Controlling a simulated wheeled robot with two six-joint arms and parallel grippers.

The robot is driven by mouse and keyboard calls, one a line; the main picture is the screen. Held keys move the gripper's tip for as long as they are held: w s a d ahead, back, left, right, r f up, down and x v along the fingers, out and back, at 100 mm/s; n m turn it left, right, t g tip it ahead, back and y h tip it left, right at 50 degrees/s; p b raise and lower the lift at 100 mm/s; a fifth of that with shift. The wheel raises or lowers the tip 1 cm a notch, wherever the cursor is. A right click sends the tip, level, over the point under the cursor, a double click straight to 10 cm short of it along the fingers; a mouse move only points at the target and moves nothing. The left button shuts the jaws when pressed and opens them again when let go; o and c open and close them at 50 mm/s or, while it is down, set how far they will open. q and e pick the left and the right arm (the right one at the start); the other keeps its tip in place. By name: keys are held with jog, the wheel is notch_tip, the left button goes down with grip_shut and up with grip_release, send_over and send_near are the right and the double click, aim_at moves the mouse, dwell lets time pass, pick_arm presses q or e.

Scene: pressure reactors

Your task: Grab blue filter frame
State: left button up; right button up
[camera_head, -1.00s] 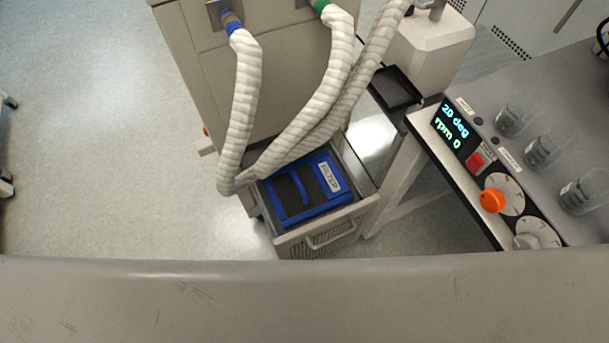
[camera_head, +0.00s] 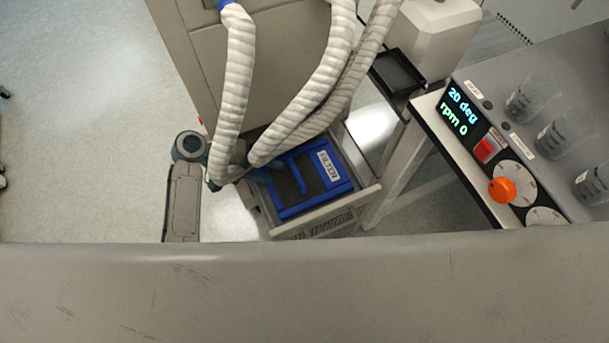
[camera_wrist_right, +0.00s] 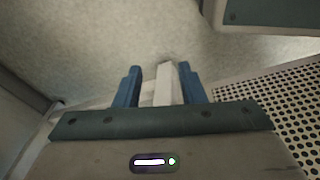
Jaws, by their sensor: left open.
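The blue filter frame (camera_head: 335,188) lies in the pulled-out drawer (camera_head: 317,216) below the cabinet in the head view. It has a dark mesh, a raised blue handle bar and a white "FILTER" label. My left gripper (camera_head: 262,172) is at the drawer's left side, close to the frame's left edge. It is open and partly hidden by the white hoses, so I cannot tell whether it touches the frame. In the right wrist view my right gripper (camera_wrist_right: 160,85) has its blue fingers apart, with a pale bar showing between them. The filter frame does not show there.
White ribbed hoses (camera_head: 305,115) hang from the cabinet (camera_head: 275,65) over the drawer's left and back. The bench with the control panel (camera_head: 470,122) and glass vessels stands right. A black tray (camera_head: 398,72) sits behind.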

aim_at(293, 187)
pick_arm(q)
jog(key=x, duration=0.7)
jog(key=shift+s+d+f, duration=0.15)
jog(key=shift+s+f, duration=0.05)
jog(key=shift+s, duration=0.1)
grip_shut()
